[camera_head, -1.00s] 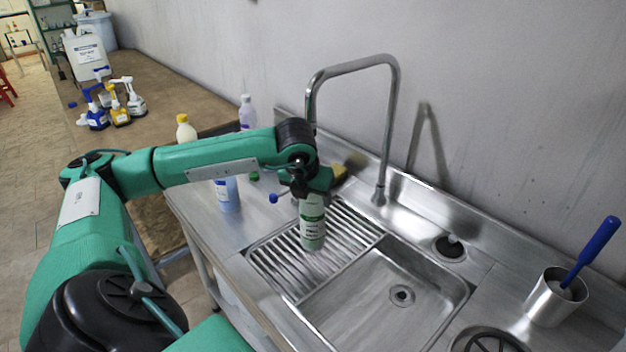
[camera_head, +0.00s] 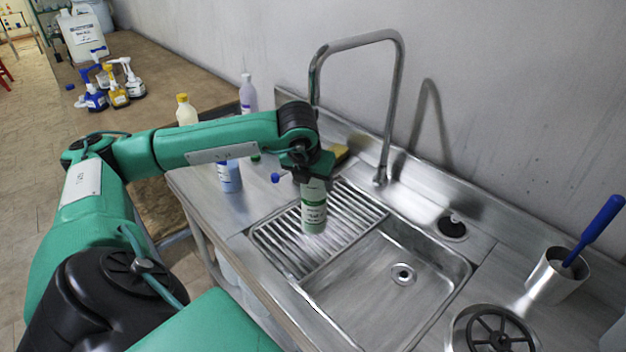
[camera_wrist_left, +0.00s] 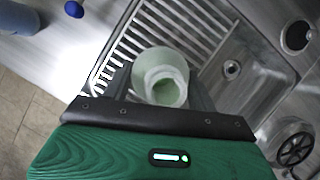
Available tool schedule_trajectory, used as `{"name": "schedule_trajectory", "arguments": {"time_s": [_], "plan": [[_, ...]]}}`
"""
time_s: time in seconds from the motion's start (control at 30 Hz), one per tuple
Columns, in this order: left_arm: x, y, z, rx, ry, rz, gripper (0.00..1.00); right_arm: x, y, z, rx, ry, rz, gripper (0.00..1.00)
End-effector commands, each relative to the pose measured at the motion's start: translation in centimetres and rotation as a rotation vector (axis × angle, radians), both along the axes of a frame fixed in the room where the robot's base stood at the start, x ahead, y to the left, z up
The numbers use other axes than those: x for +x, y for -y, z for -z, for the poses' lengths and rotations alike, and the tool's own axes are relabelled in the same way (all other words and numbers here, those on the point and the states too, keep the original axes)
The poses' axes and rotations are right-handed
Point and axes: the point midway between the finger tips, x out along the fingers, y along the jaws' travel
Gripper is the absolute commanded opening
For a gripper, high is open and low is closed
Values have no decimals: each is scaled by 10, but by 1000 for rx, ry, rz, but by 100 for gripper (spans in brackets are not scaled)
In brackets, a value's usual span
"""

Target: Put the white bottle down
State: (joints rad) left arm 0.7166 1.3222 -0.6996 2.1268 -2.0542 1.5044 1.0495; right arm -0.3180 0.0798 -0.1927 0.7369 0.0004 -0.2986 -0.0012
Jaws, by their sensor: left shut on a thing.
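The white bottle (camera_head: 314,212) has a green and white label and stands upright over the ribbed draining area (camera_head: 275,247) left of the sink bowl. I cannot tell whether its base touches the ribs. My left gripper (camera_head: 314,182) comes from above and is shut on its upper part, hiding its top in the head view. The left wrist view shows its open, uncapped neck (camera_wrist_left: 163,82) with pale green liquid inside, just beyond the gripper's dark edge. My right gripper is not in view.
The sink bowl (camera_head: 380,290) and tall tap (camera_head: 390,110) lie to the right. A blue-labelled bottle (camera_head: 229,178) and a loose blue cap (camera_head: 276,178) are on the steel counter to the left. A metal cup with a blue-handled brush (camera_head: 556,278) stands far right.

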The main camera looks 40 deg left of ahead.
Motion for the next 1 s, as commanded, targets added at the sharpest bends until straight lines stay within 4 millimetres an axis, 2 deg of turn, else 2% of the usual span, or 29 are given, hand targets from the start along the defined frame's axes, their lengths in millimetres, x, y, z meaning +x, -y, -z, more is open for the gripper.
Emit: {"name": "schedule_trajectory", "arguments": {"time_s": [0.1, 0.13, 0.23, 0.53, 0.7, 0.8, 0.83, 0.87, 1.0], "plan": [[0, 0, 2, 0, 1, 0, 4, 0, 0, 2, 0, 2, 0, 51], [0, 0, 2, 0, 0, 0, 60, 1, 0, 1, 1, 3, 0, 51], [0, 0, 2, 0, 0, 0, 80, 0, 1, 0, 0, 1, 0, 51], [0, 0, 1, 0, 0, 0, 80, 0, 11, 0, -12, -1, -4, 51], [0, 0, -7, 1, -1, 0, 80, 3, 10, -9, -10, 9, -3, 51], [0, 0, -16, 1, -2, -1, 80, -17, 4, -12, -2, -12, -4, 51], [-2, 1, -13, 1, 4, 1, 80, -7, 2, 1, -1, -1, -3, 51], [-4, 2, -18, 2, 7, 0, 80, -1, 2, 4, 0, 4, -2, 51], [-37, 13, -15, 4, -1, 3, 80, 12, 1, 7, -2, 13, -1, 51]]}}
